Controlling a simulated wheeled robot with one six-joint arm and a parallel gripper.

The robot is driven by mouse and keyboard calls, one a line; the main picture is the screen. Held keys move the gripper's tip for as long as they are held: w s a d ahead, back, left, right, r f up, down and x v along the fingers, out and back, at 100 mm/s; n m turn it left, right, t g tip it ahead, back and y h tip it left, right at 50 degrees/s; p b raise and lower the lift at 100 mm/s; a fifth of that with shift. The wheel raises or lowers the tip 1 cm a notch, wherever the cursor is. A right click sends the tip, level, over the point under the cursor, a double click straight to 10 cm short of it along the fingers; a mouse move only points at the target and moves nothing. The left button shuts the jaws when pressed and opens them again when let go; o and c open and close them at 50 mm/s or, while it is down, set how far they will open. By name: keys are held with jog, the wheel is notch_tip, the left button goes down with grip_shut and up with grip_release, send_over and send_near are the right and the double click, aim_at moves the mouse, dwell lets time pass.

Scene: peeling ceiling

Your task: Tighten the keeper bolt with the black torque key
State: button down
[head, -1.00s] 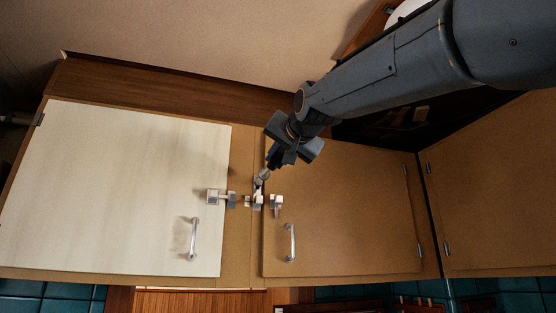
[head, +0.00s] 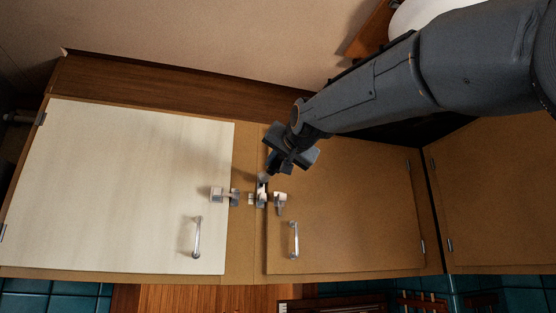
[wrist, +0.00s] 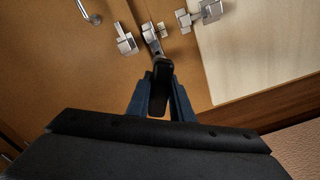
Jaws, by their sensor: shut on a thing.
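My gripper (wrist: 160,98) is shut on the black torque key (wrist: 161,75), with a dark finger on each side of its black handle. The key's silver end (wrist: 151,38) points away from me towards the metal fittings between the two cupboard doors. In the head view my gripper (head: 275,167) is above these fittings, with the key's pale end just below it. The keeper (wrist: 126,40), a silver block, is on the brown door beside the key's end; it also shows in the head view (head: 280,199). I cannot make out the keeper bolt or whether the key touches it.
A latch (head: 224,196) sits on the edge of the white door (head: 120,190). The brown door (head: 345,205) has a silver handle (head: 293,240), and the white door has another (head: 196,238). The ceiling (head: 200,40) slopes close above the cupboards.

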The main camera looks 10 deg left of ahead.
aim_at(279, 160)
dwell(0.4)
jog(key=shift+b+v, duration=0.85)
jog(key=shift+v, duration=0.7)
jog(key=n, duration=0.5)
jog(key=shift+b, duration=0.4)
jog(key=n, duration=0.5)
jog(key=shift+b, duration=0.3)
jog(key=shift+w, duration=0.1)
jog(key=shift+p+x, duration=0.9)
jog(key=shift+x, duration=0.7)
jog(key=shift+w, duration=0.1)
